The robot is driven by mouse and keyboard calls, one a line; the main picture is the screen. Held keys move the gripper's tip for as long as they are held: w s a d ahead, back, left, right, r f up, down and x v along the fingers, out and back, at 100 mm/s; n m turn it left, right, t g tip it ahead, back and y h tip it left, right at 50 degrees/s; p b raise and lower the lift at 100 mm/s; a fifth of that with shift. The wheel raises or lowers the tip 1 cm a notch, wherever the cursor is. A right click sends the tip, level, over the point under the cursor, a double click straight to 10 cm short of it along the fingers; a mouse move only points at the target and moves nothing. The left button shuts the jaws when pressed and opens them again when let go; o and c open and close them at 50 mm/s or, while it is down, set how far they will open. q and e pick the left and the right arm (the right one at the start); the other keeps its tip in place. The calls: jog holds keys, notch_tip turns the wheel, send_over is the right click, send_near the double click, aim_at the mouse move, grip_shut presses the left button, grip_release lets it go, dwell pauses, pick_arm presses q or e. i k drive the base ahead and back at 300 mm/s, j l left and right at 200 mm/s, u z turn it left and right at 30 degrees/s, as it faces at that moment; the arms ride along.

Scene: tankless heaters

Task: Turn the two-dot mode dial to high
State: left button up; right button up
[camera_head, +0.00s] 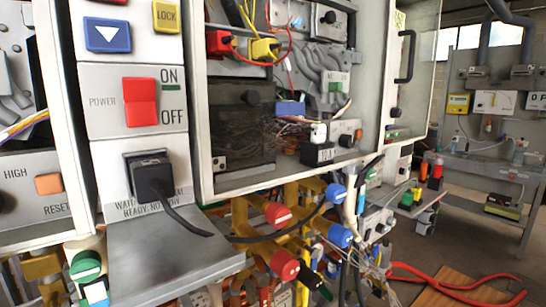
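No two-dot marking can be made out, so I cannot tell which dial is the two-dot mode dial. A dark round knob (6,203) is cut off by the left edge, on a grey panel printed HIGH and RESET. An orange button (48,184) sits to its right. Another black dial (329,17) is on a panel inside the open cabinet at the top; its markings are too small to read. Neither of my grippers is in view.
A red power switch (140,102) is above a black plug (152,175) with a dark cable. A grey metal shelf (165,262) juts out below. Red and blue valve handles, pipes and loose wires crowd the lower middle. A workbench (480,172) stands at the back right.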

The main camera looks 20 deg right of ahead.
aim_at(346, 141)
jog(key=l+u, duration=0.15)
jog(key=l, duration=0.3)
jog(key=l+u, duration=0.15)
jog(key=l, duration=0.3)
jog(key=k+l+u, duration=0.15)
jog(key=l, duration=0.3)
jog(key=l+u, duration=0.15)
jog(key=l, duration=0.3)
jog(key=k+l+u, duration=0.15)
jog(key=l, duration=0.25)
jog(key=k+l+u, duration=0.15)
jog(key=l, duration=0.25)
jog(key=k+l+u, duration=0.15)
jog(key=l, duration=0.25)
